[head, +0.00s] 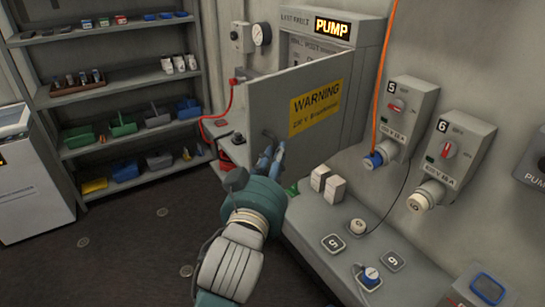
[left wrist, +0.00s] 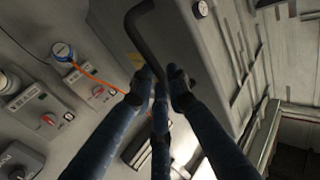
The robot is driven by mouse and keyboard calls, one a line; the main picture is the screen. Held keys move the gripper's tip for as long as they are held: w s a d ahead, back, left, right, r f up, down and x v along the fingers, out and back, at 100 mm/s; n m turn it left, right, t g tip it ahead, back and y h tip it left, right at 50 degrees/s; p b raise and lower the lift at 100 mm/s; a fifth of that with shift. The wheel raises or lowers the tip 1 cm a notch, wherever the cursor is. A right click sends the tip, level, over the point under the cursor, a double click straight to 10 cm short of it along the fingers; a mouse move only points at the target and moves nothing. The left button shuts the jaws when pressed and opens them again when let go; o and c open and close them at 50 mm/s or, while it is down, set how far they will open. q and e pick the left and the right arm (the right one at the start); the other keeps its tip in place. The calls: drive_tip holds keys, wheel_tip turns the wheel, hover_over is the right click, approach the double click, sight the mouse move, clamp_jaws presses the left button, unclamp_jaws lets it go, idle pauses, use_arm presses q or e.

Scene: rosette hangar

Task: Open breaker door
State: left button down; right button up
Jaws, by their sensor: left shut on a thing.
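The breaker door (head: 250,98) is a grey panel with a yellow WARNING label (head: 316,107). It stands ajar from the grey breaker cabinet (head: 367,42), its left edge swung out from the cabinet. A dark bent handle (head: 267,134) is on the door's lower left part. My left gripper (head: 269,153) is shut on this handle, at the door's outer face. In the left wrist view the blue fingers (left wrist: 160,88) close around the black handle bar (left wrist: 147,38), with the grey door (left wrist: 190,45) behind. The cabinet's inside is mostly hidden by the door. My right gripper is not in view.
Shelves (head: 130,87) with bins stand at the left. Breaker boxes 5 (head: 411,99) and 6 (head: 465,140) are on the wall at right, with an orange cable (head: 384,70) beside box 5. A low grey ledge (head: 305,215) holds white blocks and sockets. The floor at left is clear.

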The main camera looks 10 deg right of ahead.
use_arm(q)
drive_tip(key=c, duration=2.1)
unclamp_jaws()
drive_tip(key=shift+s+d+r, duration=0.1)
drive_tip(key=shift+d+r, duration=0.15)
drive_tip(key=shift+r, duration=0.1)
drive_tip(key=o, duration=0.4)
drive_tip(key=shift+d, duration=0.2)
drive_tip(key=shift+o, duration=0.2)
drive_tip(key=shift+w+d+f, duration=0.25)
drive_tip(key=shift+w+d, duration=0.1)
drive_tip(key=v, duration=0.7)
drive_tip(key=shift+s+a, duration=0.2)
drive_tip(key=shift+a, duration=0.15)
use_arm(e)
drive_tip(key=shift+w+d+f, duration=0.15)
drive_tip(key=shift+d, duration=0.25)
use_arm(q)
drive_tip(key=shift+f, duration=0.15)
